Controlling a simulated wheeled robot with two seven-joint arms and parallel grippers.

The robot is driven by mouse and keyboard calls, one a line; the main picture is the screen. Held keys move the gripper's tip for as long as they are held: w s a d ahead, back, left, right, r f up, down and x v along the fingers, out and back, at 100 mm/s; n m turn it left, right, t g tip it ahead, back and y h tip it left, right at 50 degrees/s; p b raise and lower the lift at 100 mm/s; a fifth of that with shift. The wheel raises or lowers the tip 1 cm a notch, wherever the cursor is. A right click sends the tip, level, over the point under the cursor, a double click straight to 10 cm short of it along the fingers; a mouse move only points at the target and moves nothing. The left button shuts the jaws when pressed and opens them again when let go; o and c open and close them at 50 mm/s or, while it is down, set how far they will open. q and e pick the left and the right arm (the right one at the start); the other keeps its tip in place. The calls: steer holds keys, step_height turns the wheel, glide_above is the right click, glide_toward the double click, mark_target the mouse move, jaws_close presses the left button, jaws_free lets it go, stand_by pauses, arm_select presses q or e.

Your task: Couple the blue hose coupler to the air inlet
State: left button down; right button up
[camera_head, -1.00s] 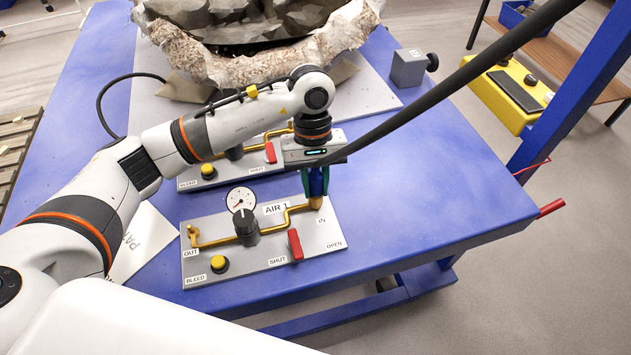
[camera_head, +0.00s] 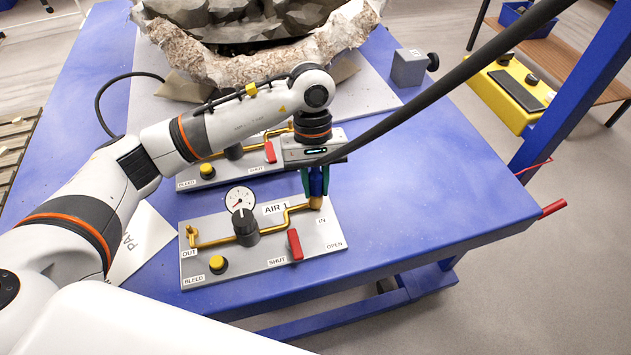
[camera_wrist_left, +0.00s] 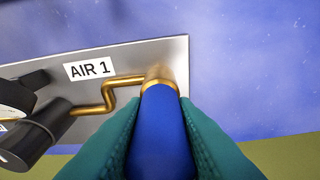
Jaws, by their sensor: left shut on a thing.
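The blue hose coupler (camera_head: 316,181) is between the green fingers of my left gripper (camera_head: 315,184), which is shut on it. It is held upright over the air inlet (camera_head: 316,203), the brass fitting by the IN label on the AIR 1 panel (camera_head: 216,235). In the left wrist view the coupler (camera_wrist_left: 162,130) lines up with the brass inlet (camera_wrist_left: 159,76). A brass ring shows at its end, at or touching the inlet; I cannot tell whether it is seated. My right gripper is not in view.
The AIR 1 panel has a gauge (camera_head: 239,200), a black knob (camera_head: 245,228), a red lever (camera_head: 295,244) and a yellow bleed button (camera_head: 217,264). A second panel (camera_head: 225,178) stands behind it. A black hose (camera_head: 440,95) crosses at upper right. The blue table (camera_head: 440,190) is clear at right.

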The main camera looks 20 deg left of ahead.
arm_select(q)
steer(key=shift+r, duration=0.1)
stand_by(0.3)
steer(key=c, duration=1.1)
jaws_free()
steer(key=shift+s+d+p+v, duration=0.1)
steer(key=shift+s+p+v, duration=0.2)
steer(key=shift+v, duration=0.8)
steer(key=shift+s+d+p+v, duration=0.15)
steer(key=shift+p+v, duration=0.2)
steer(key=shift+v, duration=0.8)
steer(key=shift+s+d+p+v, duration=0.1)
steer(key=shift+s+p+v, duration=0.2)
steer(key=shift+v, duration=0.8)
steer(key=shift+r, duration=0.2)
